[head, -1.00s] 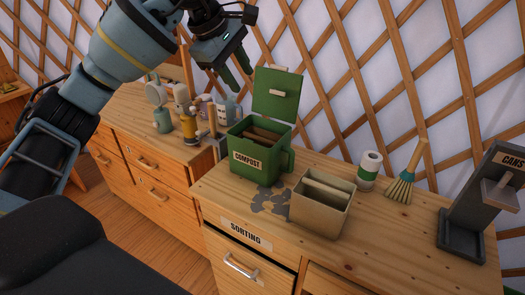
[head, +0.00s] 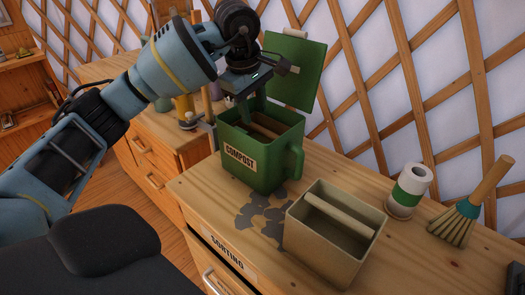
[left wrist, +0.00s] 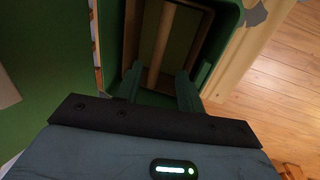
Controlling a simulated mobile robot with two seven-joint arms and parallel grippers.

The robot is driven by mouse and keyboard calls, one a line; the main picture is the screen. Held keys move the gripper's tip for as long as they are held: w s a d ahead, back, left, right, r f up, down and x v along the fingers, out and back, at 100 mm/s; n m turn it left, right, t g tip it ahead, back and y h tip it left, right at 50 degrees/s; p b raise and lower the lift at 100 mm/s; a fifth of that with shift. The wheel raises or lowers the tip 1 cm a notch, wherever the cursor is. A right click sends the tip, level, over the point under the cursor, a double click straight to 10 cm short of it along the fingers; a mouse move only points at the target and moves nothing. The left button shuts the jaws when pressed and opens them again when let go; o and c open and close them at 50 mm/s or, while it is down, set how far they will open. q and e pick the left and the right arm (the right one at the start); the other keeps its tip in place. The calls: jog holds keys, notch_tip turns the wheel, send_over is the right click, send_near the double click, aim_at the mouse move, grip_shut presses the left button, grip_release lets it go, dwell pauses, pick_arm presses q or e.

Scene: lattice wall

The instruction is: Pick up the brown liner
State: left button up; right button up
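The brown liner (head: 267,127) sits inside the green compost bin (head: 250,165), with only its upper edges and a bar showing in the head view. In the left wrist view the liner's bar (left wrist: 161,45) runs away from me between my fingers. My left gripper (head: 253,112) points down at the bin's mouth, at the back left of the liner. In the left wrist view the left gripper (left wrist: 159,88) is open, its two green fingers apart on either side of the bar's line. Contact with the bar cannot be told. My right gripper is out of view.
The bin's green lid (head: 295,70) stands open behind it. A beige box (head: 335,245) with a bar across stands in front right, near grey patches (head: 262,218) on the wooden counter.

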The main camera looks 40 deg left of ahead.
aim_at(261, 128)
pick_arm(q)
jog(key=shift+w+f, duration=0.2)
jog(key=shift+f, duration=0.35)
jog(key=shift+w+f, duration=0.15)
jog(key=shift+f, duration=0.35)
jog(key=shift+w+d+f, duration=0.15)
jog(key=shift+w+f, duration=0.05)
jog(key=shift+f, duration=0.65)
jog(key=shift+w+d+f, duration=0.15)
jog(key=shift+d+f, duration=0.05)
jog(key=shift+f, duration=0.6)
jog(key=shift+w+d+f, duration=0.15)
jog(key=shift+w+f, duration=0.05)
jog(key=shift+f, duration=0.65)
grip_shut()
